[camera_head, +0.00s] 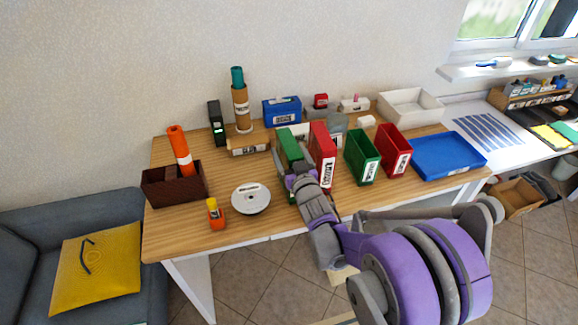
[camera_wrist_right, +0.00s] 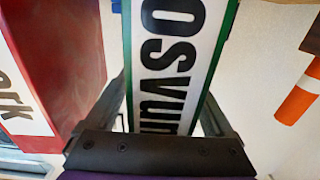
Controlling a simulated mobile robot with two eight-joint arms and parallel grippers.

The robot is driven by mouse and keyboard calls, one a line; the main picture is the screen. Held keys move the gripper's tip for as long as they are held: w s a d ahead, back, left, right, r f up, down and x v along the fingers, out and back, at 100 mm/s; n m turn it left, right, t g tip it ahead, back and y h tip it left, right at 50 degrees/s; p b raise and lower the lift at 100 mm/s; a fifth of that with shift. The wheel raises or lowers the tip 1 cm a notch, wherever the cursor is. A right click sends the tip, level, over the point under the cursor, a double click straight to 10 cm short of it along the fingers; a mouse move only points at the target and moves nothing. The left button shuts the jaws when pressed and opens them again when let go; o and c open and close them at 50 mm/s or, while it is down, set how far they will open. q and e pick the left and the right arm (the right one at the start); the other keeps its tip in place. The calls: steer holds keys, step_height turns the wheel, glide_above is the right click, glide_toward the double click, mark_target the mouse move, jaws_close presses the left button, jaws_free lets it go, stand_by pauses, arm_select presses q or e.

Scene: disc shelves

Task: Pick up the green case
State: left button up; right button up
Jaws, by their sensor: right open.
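The green case (camera_head: 289,145) stands upright on the wooden table. In the right wrist view the green case (camera_wrist_right: 185,60) shows its large white label with black letters and a green edge. My right gripper (camera_head: 294,172) is at the near end of the case. Its fingers lie open on either side of the case; whether they touch it I cannot tell. The gripper and wrist hide the lower near part of the case in the head view. My left gripper is not in view.
A red case (camera_head: 322,148) stands close to the right, also in the wrist view (camera_wrist_right: 60,60). A green bin (camera_head: 362,160), a red bin (camera_head: 394,155) and a blue tray (camera_head: 447,158) stand further right. A white disc device (camera_head: 250,198) lies to the left.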

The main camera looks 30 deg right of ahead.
steer(key=shift+s, duration=0.1)
jaws_close()
stand_by(0.3)
